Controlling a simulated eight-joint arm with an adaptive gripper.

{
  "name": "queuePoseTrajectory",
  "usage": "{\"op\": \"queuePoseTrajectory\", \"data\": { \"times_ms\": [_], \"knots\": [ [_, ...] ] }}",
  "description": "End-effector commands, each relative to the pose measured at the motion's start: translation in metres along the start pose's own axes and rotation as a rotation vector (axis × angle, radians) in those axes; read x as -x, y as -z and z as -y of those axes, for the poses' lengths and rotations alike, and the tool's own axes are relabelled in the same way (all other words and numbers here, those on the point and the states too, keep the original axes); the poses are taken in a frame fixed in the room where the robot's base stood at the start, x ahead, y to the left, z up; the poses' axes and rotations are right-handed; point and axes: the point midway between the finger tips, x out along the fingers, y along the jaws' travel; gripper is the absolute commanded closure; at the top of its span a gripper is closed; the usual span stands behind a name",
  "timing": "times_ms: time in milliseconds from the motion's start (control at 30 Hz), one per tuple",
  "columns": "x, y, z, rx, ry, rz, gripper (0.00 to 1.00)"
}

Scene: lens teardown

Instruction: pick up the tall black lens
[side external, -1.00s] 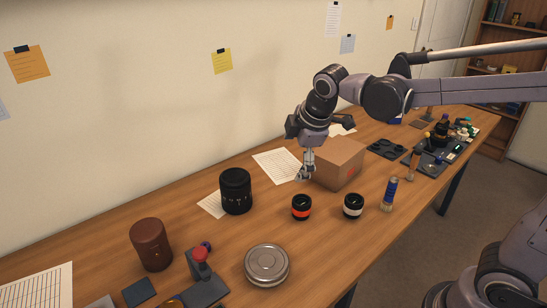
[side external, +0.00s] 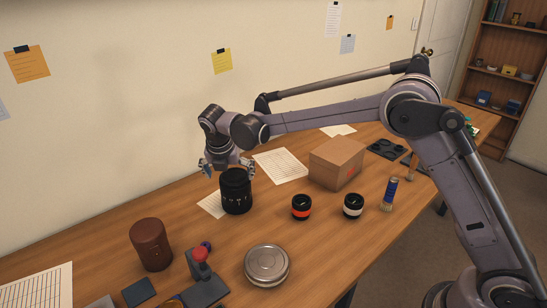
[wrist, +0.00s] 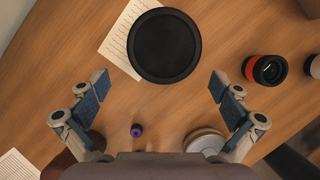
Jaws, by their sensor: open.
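The tall black lens (side external: 236,192) stands upright on the wooden table in the side view, partly on a sheet of paper. In the wrist view its round black top (wrist: 164,46) lies ahead of the fingertips, near the upper middle. My gripper (side external: 229,167) is above and just behind the lens in the side view, with its fingers spread to either side of the lens top. In the wrist view my gripper (wrist: 159,88) is open and empty, and the lens top sits a little beyond the line between the fingers. I see no contact with the lens.
A short lens with an orange ring (side external: 301,207) and one with a white ring (side external: 353,206) stand to the right. A cardboard box (side external: 337,163) is behind them. A brown case (side external: 151,245), a round metal tin (side external: 266,265) and a red-knobbed tool (side external: 201,272) are in front.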

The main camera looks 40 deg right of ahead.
Motion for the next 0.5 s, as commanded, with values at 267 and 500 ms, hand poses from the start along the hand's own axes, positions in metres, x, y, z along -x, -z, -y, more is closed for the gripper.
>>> {"op": "queuePoseTrajectory", "data": {
  "times_ms": [267,500],
  "knots": [
    [-0.039,-0.001,0.001,-0.003,-0.001,0.000,0.00],
    [-0.055,0.000,0.002,-0.005,-0.001,0.000,0.00]
  ]
}}
